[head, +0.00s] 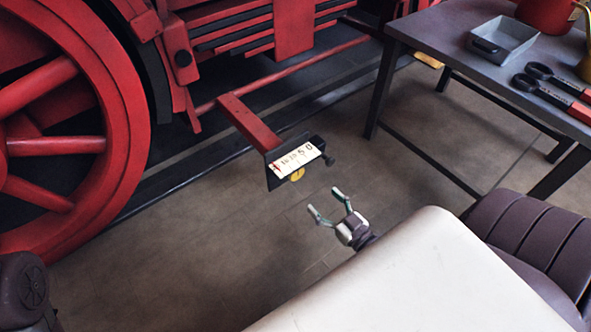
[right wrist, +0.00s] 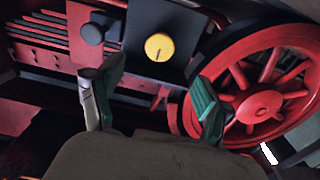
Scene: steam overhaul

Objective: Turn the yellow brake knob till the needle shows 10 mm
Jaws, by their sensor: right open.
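The yellow brake knob (head: 297,174) shows partly under the white scale plate (head: 300,158) on a dark box at the end of a red bracket. In the right wrist view the knob (right wrist: 159,47) is round, with a dark mark running down from near its middle. A red needle (head: 277,168) stands near the left end of the scale; its exact reading is too small to tell. My right gripper (head: 325,199) is open and empty, below and right of the knob and apart from it. In the right wrist view the knob lies beyond and between the green fingertips (right wrist: 155,68). My left gripper is not in view.
A dark round knob (head: 329,160) juts from the box's right side. The red locomotive wheel (head: 60,130) is at left. A grey table (head: 440,40) with a metal tray (head: 512,38) and red-handled tools (head: 560,95) is at right. The floor around the bracket is clear.

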